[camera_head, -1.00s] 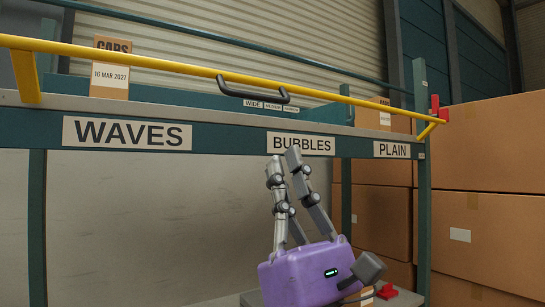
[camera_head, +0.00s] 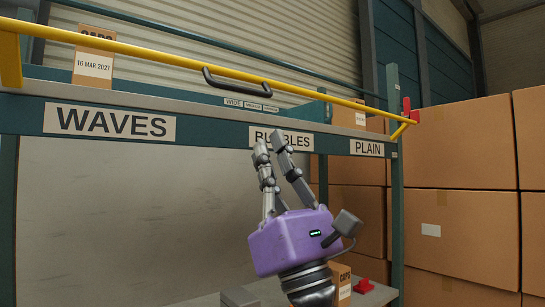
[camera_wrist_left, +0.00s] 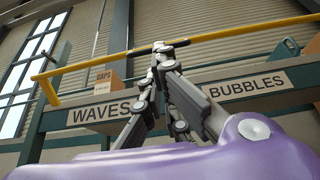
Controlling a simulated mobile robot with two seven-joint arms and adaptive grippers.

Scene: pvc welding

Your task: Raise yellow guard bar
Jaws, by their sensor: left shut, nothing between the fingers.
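The yellow guard bar (camera_head: 165,57) runs across the front of the upper shelf, from the upper left to a red bracket (camera_head: 408,110) at the right post. A black handle (camera_head: 236,82) sits on its middle. The bar also shows in the left wrist view (camera_wrist_left: 240,34), with the handle (camera_wrist_left: 150,48) behind my fingertips. My left gripper (camera_head: 271,143), with a purple body, points upward below the bar and handle, in front of the "BUBBLES" label. Its fingers are shut and empty, apart from the handle in the head view. My right gripper is not in view.
The teal shelf beam carries the labels "WAVES" (camera_head: 110,123), "BUBBLES" and "PLAIN" (camera_head: 367,148). A "CAPS" box (camera_head: 94,65) stands on the shelf behind the bar. Stacked cardboard boxes (camera_head: 457,150) fill the right. A small red object (camera_head: 363,286) lies on the lower surface.

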